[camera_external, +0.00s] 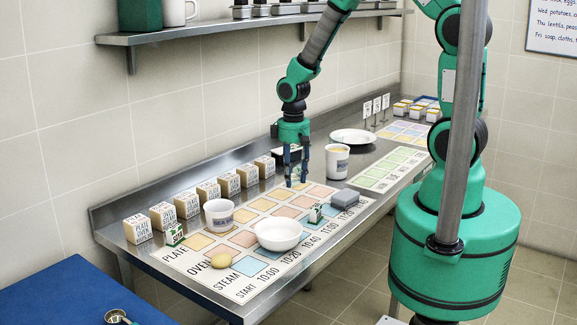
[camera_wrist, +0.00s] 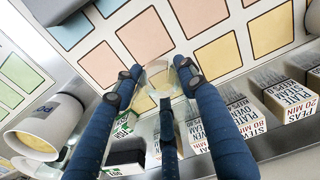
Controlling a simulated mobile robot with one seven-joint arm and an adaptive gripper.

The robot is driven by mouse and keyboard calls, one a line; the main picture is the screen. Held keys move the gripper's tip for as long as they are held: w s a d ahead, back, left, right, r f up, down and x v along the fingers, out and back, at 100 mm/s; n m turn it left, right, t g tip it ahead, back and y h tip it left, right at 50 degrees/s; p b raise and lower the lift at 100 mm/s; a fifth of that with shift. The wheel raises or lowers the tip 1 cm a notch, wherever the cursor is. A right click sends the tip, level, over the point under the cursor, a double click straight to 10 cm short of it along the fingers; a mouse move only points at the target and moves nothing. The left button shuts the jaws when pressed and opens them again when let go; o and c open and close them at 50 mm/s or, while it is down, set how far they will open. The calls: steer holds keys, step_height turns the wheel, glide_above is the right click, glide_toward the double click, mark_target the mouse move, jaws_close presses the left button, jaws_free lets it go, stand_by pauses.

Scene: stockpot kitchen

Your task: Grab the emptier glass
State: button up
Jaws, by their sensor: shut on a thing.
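My gripper (camera_wrist: 155,88) points down over the chart mat, its blue fingers closed around a small clear glass (camera_wrist: 157,74). The glass looks pale yellowish inside, but I cannot tell whether that is its content or the mat seen through it. In the external view my gripper (camera_external: 296,178) is above the back part of the mat, and the glass cannot be made out there. I see no second clear glass in either view.
Labelled boxes (camera_external: 187,205) line the wall side of the steel counter. A yellow-filled white tub (camera_external: 337,163) and a plate (camera_external: 353,136) stand farther back.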

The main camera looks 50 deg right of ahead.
steer(key=shift+r+p, duration=0.4)
steer(key=shift+r, duration=2.15)
